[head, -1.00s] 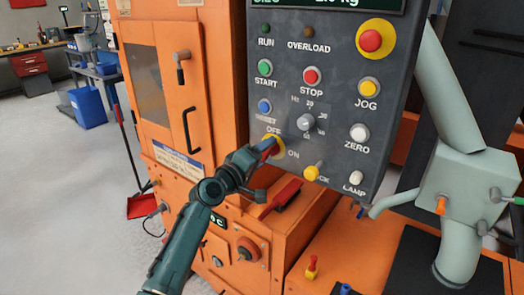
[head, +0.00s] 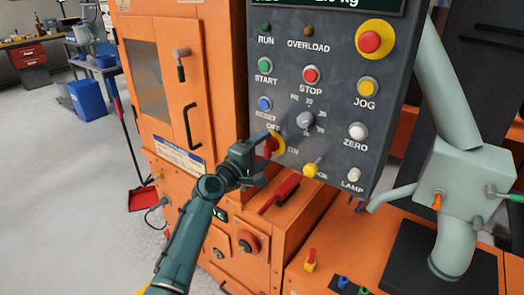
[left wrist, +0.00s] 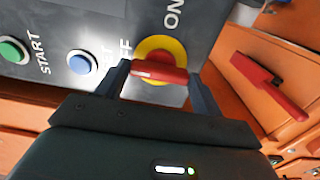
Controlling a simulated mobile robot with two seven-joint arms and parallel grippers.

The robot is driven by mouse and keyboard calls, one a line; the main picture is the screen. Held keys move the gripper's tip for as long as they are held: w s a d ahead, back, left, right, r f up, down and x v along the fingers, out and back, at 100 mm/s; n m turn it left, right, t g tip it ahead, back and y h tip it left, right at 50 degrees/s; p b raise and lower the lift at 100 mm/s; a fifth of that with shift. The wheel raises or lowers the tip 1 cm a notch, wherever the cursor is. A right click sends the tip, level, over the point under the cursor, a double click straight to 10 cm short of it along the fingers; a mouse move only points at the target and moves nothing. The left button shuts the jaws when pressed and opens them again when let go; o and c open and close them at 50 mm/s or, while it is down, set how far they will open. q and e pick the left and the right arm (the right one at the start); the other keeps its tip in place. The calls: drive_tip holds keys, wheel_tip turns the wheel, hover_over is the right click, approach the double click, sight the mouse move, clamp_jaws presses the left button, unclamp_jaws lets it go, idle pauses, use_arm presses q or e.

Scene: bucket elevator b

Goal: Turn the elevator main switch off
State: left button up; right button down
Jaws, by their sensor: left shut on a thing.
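The main switch is a red handle (head: 269,147) on a yellow round base (head: 279,144), low on the left of the dark control panel, between the OFF and ON labels. My left gripper (head: 266,155) is at this switch, with a finger on either side of the handle. In the left wrist view the red handle (left wrist: 160,73) lies crosswise between the two dark fingertips, and the yellow base (left wrist: 157,47) shows behind it. The left gripper is shut on the handle. My right gripper is in neither view.
The blue RESET button (head: 264,104) and a grey dial (head: 305,120) are close to the switch. A yellow toggle (head: 311,169) sits lower right. A red-handled brush (head: 281,193) lies on the orange ledge below. A grey pipe box (head: 465,180) stands at the right.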

use_arm(q)
drive_tip(key=o, duration=1)
drive_tip(key=v, duration=1.3)
drive_tip(key=shift+s, duration=0.1)
drive_tip(key=s+a+f+m+g+y, duration=0.2)
drive_tip(key=s+f+m, duration=0.5)
drive_tip(key=s+f, duration=0.5)
drive_tip(key=s+a+f+m+g+y, duration=0.2)
drive_tip(key=s+a+f+m+y, duration=0.2)
drive_tip(key=s+f+m, duration=0.3)
drive_tip(key=s+f+y, duration=0.1)
drive_tip(key=s+f, duration=0.4)
drive_tip(key=s, duration=0.2)
drive_tip(key=shift+s+a, duration=0.2)
